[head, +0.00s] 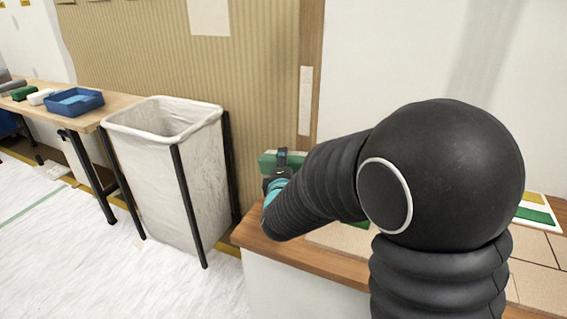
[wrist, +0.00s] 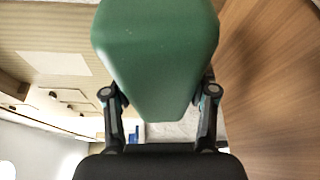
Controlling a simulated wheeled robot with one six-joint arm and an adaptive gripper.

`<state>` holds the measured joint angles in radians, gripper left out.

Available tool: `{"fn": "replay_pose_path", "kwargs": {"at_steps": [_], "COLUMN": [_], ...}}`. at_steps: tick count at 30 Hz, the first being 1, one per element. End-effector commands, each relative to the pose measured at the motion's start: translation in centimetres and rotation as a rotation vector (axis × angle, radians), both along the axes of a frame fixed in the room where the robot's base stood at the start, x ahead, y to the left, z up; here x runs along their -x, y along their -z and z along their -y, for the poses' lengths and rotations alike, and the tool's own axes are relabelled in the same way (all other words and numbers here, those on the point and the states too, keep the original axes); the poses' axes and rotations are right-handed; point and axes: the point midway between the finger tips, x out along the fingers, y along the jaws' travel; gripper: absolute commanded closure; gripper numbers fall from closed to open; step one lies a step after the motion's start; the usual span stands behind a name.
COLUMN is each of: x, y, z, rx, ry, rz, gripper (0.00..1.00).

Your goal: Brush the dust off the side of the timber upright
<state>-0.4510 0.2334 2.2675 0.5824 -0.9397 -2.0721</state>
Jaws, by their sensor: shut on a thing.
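The timber upright (head: 312,40) stands against the wall at the middle of the head view, with a pale strip (head: 305,100), perhaps the dust, on its face. My gripper (head: 281,165) is left of and below that strip, apart from it in the picture. It is shut on a green block-like thing (wrist: 155,50), likely the brush, which fills the upper middle of the wrist view between both fingers. Its green end (head: 266,162) also shows in the head view. Bristles cannot be made out. My arm hides the upright's lower part.
A lined waste bin (head: 190,190) in a black frame stands left of the wooden-edged counter (head: 262,243). A bench (head: 110,108) with a blue tray (head: 75,103) is farther left. Pale boards and a colour card (head: 535,215) lie at right. Ribbed wallpaper (head: 262,70) covers the wall.

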Motion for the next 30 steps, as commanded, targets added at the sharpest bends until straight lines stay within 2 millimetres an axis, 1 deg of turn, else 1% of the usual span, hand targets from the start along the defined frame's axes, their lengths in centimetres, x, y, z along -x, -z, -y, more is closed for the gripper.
{"fn": "replay_pose_path", "kwargs": {"at_steps": [5, 12, 18, 24, 30], "x": [-1.3, -3.7, -5.2, -5.9, -6.0], "y": [0.0, 0.0, 0.0, 0.0, -0.1], "z": [0.7, 1.5, 2.1, 2.4, 2.4], "rx": [0.001, 0.001, 0.000, 0.001, 0.001], "ry": [0.003, 0.000, -0.001, -0.002, -0.002], "rz": [-0.001, -0.001, 0.000, 0.000, 0.000], "gripper": [0.79, 0.79, 0.79, 0.79, 0.79]}}
